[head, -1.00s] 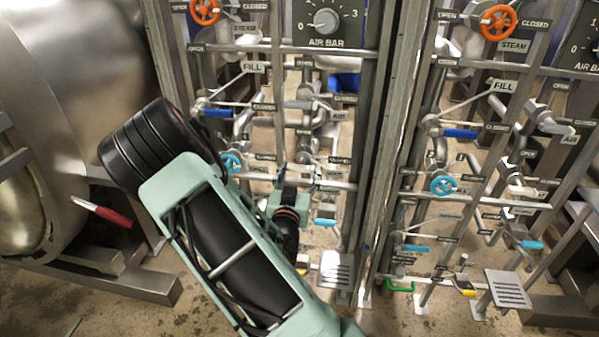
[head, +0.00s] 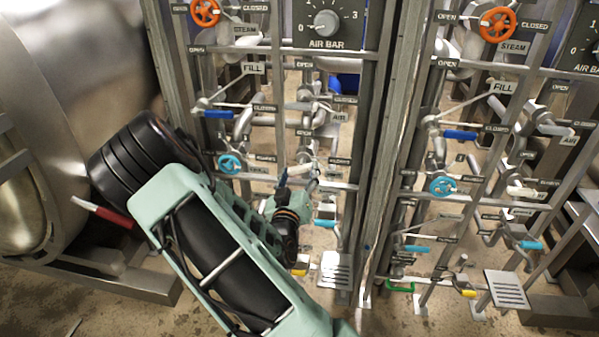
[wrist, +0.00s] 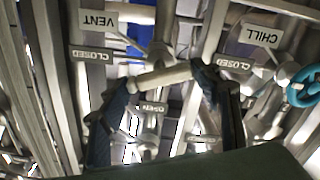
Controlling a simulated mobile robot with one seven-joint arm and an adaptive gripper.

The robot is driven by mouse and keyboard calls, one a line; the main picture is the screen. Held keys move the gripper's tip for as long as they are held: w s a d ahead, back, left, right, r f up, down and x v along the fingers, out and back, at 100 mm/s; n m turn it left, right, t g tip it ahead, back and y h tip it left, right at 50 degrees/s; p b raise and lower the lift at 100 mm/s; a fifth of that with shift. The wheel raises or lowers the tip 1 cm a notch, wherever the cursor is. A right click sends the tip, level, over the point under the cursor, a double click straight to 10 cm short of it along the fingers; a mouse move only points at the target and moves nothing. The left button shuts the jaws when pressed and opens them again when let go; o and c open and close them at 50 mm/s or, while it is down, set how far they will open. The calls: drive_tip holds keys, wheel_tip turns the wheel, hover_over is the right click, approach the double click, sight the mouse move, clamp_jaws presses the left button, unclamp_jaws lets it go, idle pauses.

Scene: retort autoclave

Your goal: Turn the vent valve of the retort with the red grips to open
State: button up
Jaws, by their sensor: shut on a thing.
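The vent valve's pale lever (wrist: 163,77) lies crosswise between the two dark fingers of my gripper (wrist: 162,84) in the wrist view. The fingers are shut on it, one at each end. The VENT sign (wrist: 98,18) is beyond it at upper left, with a CLOSED tag (wrist: 90,54) below and an OPEN tag (wrist: 150,107) under the lever. In the head view the lever (head: 302,169) shows small at my gripper (head: 303,180), on the left pipe panel. The red grip (head: 115,218) is at the left retort. Exactly where the lever points is unclear.
A blue chill wheel (wrist: 305,86) stands right of my gripper in the wrist view. Blue levers, pipes and an orange steam wheel (head: 205,11) crowd the left panel. A steel post (head: 375,150) separates it from a similar right panel.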

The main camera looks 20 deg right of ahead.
drive_tip(key=shift+n, duration=0.6)
drive_tip(key=o, duration=1.2)
drive_tip(key=shift+c, duration=0.2)
drive_tip(key=shift+s+a, duration=0.1)
drive_tip(key=v, duration=0.7)
drive_tip(key=shift+s, duration=0.15)
